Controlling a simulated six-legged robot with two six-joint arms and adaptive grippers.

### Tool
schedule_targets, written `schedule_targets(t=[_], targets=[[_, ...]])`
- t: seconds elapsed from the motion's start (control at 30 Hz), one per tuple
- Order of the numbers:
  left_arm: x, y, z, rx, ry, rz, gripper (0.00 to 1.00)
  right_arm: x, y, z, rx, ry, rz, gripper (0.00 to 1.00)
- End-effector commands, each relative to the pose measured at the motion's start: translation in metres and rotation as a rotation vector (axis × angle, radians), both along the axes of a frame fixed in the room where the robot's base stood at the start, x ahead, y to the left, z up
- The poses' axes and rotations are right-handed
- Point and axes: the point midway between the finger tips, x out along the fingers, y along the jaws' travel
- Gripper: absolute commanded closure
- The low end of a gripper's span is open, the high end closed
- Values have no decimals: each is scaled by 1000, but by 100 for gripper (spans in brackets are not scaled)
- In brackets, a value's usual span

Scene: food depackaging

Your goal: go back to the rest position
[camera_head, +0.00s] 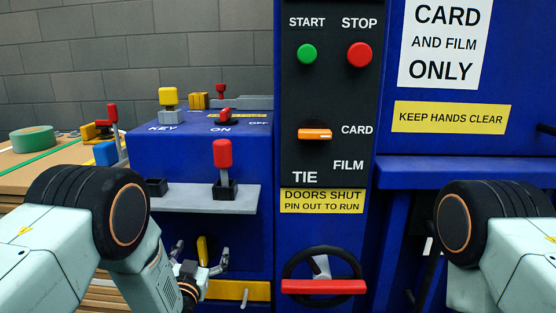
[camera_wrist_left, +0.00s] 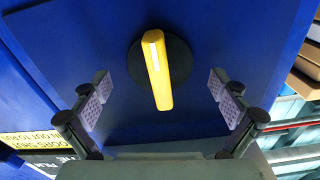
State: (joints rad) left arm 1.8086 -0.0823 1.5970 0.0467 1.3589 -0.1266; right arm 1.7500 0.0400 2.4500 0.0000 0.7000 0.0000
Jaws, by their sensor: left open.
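My left gripper (camera_head: 202,258) is low in the head view, in front of the blue machine (camera_head: 196,155). Its fingers are spread wide and hold nothing. A yellow handle (camera_head: 202,245) on the machine's front shows between the fingers. In the left wrist view the open gripper (camera_wrist_left: 159,90) faces the same yellow handle (camera_wrist_left: 158,70), which stands on a dark round base. Neither finger pad appears to touch the handle. My right arm comes in at the right of the head view, but its gripper is out of view.
A grey shelf (camera_head: 190,199) with a red-knobbed lever (camera_head: 222,158) juts out above my left gripper. A black handwheel with a red bar (camera_head: 323,287) is to its right. The control panel (camera_head: 325,100) stands in the middle. A table with a green tape roll (camera_head: 32,139) is at left.

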Motion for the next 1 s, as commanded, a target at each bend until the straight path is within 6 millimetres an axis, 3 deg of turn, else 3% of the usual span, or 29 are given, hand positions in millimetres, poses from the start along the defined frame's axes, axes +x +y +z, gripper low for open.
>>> schedule_targets(t=[0.23,0.7,1.0], targets=[[0,1,0,-110,4,0,2,0,0,-2,0,0,0,100],[0,2,-1,-126,6,2,2,0,0,-3,0,0,0,100],[-6,20,-20,-124,56,45,2,2,-2,-7,-6,-9,-5,100]])
